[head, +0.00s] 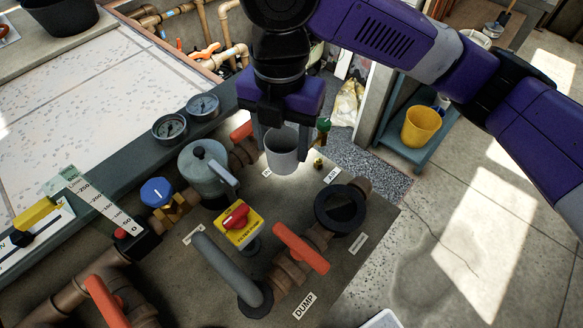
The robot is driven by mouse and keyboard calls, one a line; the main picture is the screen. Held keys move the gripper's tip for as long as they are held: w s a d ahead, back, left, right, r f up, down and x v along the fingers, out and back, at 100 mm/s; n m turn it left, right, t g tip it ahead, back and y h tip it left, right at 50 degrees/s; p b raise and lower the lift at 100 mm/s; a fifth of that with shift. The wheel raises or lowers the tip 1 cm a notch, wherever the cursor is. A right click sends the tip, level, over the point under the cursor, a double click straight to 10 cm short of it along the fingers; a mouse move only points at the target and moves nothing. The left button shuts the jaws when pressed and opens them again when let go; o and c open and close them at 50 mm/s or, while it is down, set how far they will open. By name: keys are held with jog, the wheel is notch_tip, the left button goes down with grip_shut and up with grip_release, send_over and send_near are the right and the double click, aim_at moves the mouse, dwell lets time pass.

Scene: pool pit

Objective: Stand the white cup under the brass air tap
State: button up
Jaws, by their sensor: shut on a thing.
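The white cup (282,152) is upright between the fingers of my gripper (283,128), which is shut on it. The cup is over the far end of the grey-brown panel; whether its base touches the panel I cannot tell. Just right of the cup is a small brass piece (318,162), with a green knob (323,125) above it, beside my right finger. These look like the brass air tap, next to a small white label (332,174). My gripper hides part of the tap, so I cannot tell whether its outlet is over the cup.
A grey lidded pot (205,170) with a handle stands left of the cup. Orange-handled valves (301,248), a red knob on a yellow plate (238,222) and a black ring fitting (340,209) are nearer. A yellow bucket (421,126) sits on a blue shelf at right.

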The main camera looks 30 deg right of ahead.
notch_tip(320, 180, down, 12)
jog(key=shift+r, duration=0.1)
jog(key=shift+d+f, duration=0.1)
jog(key=shift+f, duration=0.1)
jog(key=d, duration=0.1)
jog(key=w+d+p, duration=0.1)
jog(key=d, duration=0.1)
jog(key=shift+d+r, duration=0.1)
jog(key=shift+d, duration=0.15)
jog(key=shift+f+p, duration=0.3)
jog(key=shift+f, duration=0.4)
jog(key=shift+f, duration=0.15)
jog(key=o, duration=1.5)
jog(key=shift+c, duration=0.2)
notch_tip(320, 180, up, 12)
jog(key=shift+r, duration=0.15)
